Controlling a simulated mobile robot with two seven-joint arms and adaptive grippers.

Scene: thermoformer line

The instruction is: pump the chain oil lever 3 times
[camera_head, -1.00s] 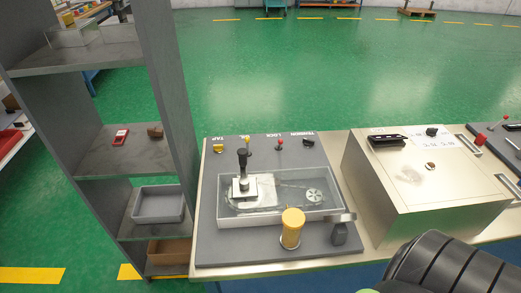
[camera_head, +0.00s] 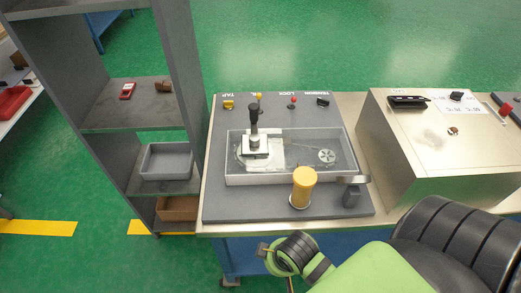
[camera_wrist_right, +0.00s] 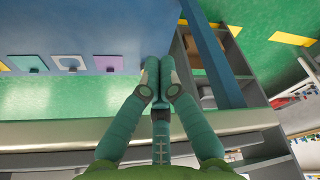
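The grey bench panel (camera_head: 215,185) carries a row of small controls at its back edge. A small lever with a yellow ball (camera_head: 259,97) stands beside a partly hidden label that seems to read OIL. It looks upright. My right arm (camera_head: 370,265) enters the head view from the lower right, with its far end in front of and below the bench edge. In the right wrist view my right gripper (camera_wrist_right: 158,75) has its two fingers together, with nothing visible between them. No contact with the lever shows. My left gripper is not in view.
A yellow-topped cylinder (camera_head: 304,187) and a clear-walled box (camera_head: 285,178) with a black-handled post (camera_head: 254,125) occupy the panel. A red-ball lever (camera_head: 293,102) stands nearby. A metal cabinet (camera_head: 450,150) is right, a grey shelf (camera_head: 95,130) left.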

